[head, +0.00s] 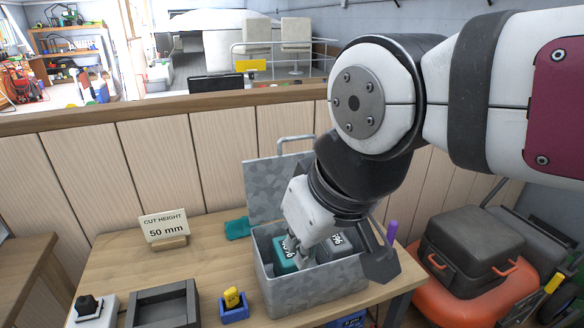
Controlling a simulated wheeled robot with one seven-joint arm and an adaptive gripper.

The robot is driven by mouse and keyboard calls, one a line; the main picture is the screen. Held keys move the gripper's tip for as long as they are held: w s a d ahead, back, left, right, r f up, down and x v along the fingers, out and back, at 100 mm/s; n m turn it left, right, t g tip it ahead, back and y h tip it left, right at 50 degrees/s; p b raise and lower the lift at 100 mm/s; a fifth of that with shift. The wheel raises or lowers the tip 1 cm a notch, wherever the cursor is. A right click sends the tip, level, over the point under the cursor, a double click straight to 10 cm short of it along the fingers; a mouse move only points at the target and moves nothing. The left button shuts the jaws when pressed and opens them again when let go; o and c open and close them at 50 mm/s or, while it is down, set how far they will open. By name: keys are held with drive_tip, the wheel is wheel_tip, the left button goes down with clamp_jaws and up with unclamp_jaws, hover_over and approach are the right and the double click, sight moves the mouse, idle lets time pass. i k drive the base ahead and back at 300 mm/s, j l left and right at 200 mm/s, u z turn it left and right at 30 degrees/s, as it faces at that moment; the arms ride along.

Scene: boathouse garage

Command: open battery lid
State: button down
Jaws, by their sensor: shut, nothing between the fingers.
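A grey galvanized metal box (318,294) stands on the wooden workbench, below my arm. Its lid (266,188) stands upright at the back, with a bar handle (296,142) on top. Inside the box are a teal battery-like block (285,254) and a dark grey block (332,243), both with white markings. My gripper (294,249) points down into the box, with its fingertips close to the teal block. It looks shut and holds nothing; I cannot tell whether it touches the block. An orange mower (436,285) with a closed dark grey cover (474,240) stands at the right.
A sign reading "CUT HEIGHT 50 mm" (164,228), a teal cloth (237,228), a dark open tray (163,306), a blue holder with a yellow piece (233,307) and a black knob on a white base (90,308) are on the workbench (120,262). A panelled wall rises behind.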

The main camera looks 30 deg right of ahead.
sight(477, 243)
drive_tip(key=z, duration=2.2)
